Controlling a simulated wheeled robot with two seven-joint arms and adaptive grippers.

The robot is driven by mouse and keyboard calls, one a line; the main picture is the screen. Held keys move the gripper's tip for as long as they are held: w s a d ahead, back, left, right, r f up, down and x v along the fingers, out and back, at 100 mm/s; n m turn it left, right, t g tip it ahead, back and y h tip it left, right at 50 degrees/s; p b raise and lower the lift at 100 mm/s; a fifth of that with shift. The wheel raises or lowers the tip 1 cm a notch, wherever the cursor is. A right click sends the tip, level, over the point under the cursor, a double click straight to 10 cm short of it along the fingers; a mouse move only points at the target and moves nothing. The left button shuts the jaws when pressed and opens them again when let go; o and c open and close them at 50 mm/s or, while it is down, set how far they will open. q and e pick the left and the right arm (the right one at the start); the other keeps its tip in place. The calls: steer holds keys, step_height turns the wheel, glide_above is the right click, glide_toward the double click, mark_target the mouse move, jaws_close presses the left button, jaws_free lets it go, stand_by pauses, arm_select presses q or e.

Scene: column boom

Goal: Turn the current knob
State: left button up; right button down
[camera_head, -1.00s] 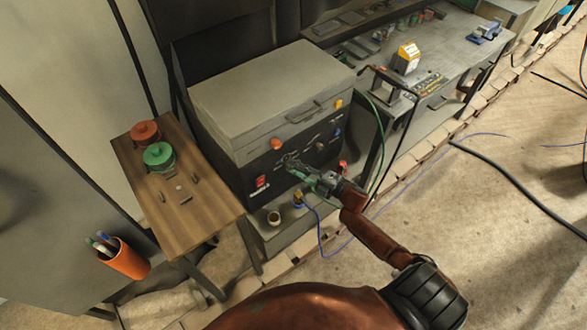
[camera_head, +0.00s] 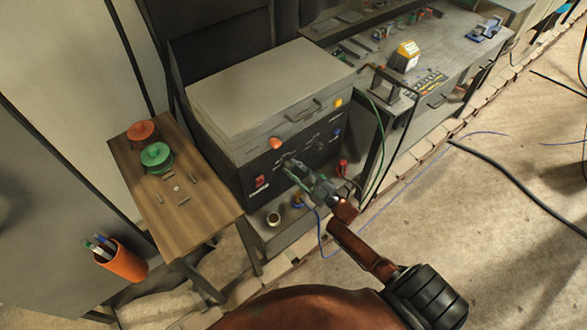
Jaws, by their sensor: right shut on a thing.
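The grey welding machine (camera_head: 245,85) stands in the middle with a black front panel (camera_head: 255,172). The panel carries a red switch (camera_head: 260,181), an orange knob (camera_head: 275,143), a yellow knob (camera_head: 338,102) and a blue part (camera_head: 337,132). My right gripper (camera_head: 291,168) is at the middle of the panel, its fingers shut on a small part there. The fingers cover that part, so I cannot make out the current knob itself. My left gripper is out of view.
A workbench (camera_head: 450,60) is at upper right. Cables cross the floor at right.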

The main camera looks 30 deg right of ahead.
stand_by(0.5)
steer(key=c, duration=1.6)
jaws_free()
steer(key=shift+f, duration=0.1)
steer(key=v, duration=1.2)
